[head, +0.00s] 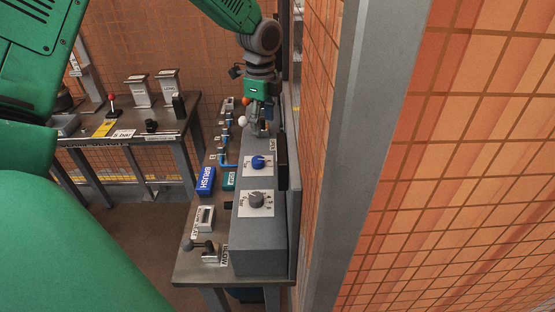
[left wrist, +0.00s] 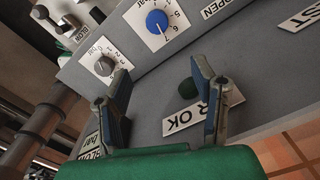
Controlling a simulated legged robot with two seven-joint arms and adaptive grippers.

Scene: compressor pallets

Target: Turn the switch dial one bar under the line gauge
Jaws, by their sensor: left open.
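A blue dial (head: 259,163) sits on a white plate on the grey console; it also shows in the left wrist view (left wrist: 157,21), with 5, 6 and 7 readable on its scale. A grey dial (head: 256,200) on a similar plate is nearer me; it also shows in the left wrist view (left wrist: 104,66), beside a "bar" scale. I cannot tell which is the switch dial or read its setting exactly. My left gripper (left wrist: 160,76) is open and empty, above the console and apart from both dials. It reaches the console's far end in the head view. No gauge is readable.
A dark green round button or lamp (left wrist: 187,88) with an "OK" label lies below my open fingers. Blue and green boxes and levers line the bench left of the grey console (head: 258,245). A "5 bar" sign (head: 122,134) is on the left table. Orange mesh fencing stands right.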

